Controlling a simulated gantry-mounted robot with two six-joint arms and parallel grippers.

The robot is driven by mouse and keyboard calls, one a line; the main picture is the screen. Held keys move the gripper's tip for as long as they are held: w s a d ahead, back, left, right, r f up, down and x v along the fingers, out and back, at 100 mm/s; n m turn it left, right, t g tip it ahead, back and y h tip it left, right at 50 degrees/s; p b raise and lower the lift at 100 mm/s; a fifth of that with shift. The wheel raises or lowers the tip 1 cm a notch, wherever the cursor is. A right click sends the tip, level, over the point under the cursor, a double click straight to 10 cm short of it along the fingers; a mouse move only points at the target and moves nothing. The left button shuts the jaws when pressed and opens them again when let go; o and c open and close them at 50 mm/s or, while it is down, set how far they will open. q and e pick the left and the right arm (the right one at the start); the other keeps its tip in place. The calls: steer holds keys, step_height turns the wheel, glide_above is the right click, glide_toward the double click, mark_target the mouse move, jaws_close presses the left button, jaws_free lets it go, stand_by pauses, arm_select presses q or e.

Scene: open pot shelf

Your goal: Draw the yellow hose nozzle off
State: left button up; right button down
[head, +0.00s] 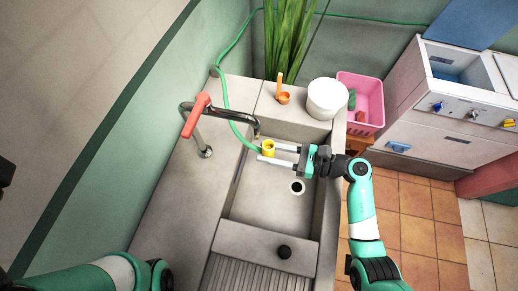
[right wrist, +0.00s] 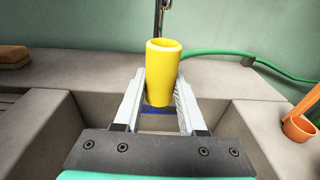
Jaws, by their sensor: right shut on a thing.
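The yellow hose nozzle (head: 268,146) is between the fingers of my right gripper (head: 267,153), over the sink basin. In the right wrist view the nozzle (right wrist: 162,72) stands roughly upright, its round opening facing up, with my right gripper (right wrist: 160,85) shut on it. The green hose (head: 224,92) comes down from the wall, passes the tap and runs to the nozzle's left side in the head view. In the right wrist view the hose (right wrist: 225,53) passes behind the nozzle. I cannot tell whether its end is joined to it. My left gripper is out of view.
A tap with a red handle (head: 196,116) stands left of the nozzle. The grey stone sink (head: 262,208) is below, with a drain. A white pot (head: 326,99), an orange cup (head: 283,98) and a pink basket (head: 364,88) are at the back right. The basin is mostly clear.

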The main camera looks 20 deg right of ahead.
steer(key=shift+s+d, duration=0.25)
steer(key=shift+d, duration=0.2)
step_height(320, 180, up, 10)
steer(key=s+d+p, duration=0.1)
steer(key=d+p, duration=0.1)
steer(key=p, duration=0.6)
steer(key=shift+s+d+p, duration=0.25)
steer(key=shift+p, duration=0.05)
